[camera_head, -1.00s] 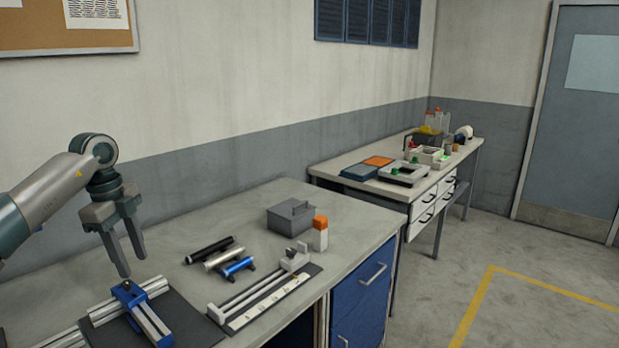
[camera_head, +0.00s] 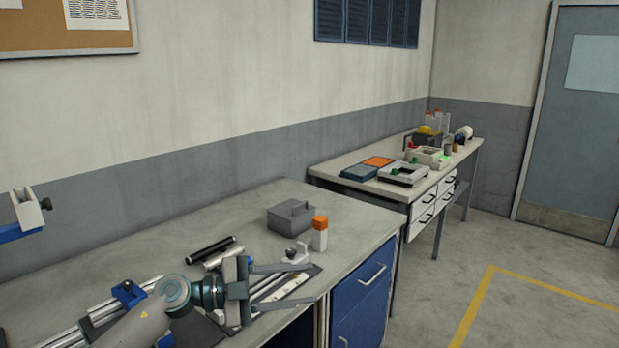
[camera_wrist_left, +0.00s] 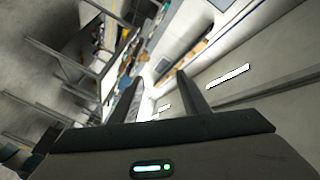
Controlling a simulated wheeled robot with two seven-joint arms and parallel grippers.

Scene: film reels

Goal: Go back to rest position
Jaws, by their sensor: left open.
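My left gripper (camera_head: 313,282) reaches in from the lower left and points right, over the near part of the bench (camera_head: 345,235). Its two fingers are spread apart with nothing held. They also show apart in the left wrist view (camera_wrist_left: 158,82). In the head view the fingers pass in front of the flat splicing device with a white strip (camera_head: 290,290); whether they touch it cannot be told. My wrist covers part of the aluminium rail assembly with a blue clamp (camera_head: 128,293). My right gripper is not in view.
Dark and silver cylinders (camera_head: 210,249) lie behind my gripper. A grey lidded box (camera_head: 291,218) and a white bottle with an orange cap (camera_head: 320,234) stand farther back. A second bench (camera_head: 338,168) holds several devices. A blue arm with a white end (camera_head: 28,212) rises at left.

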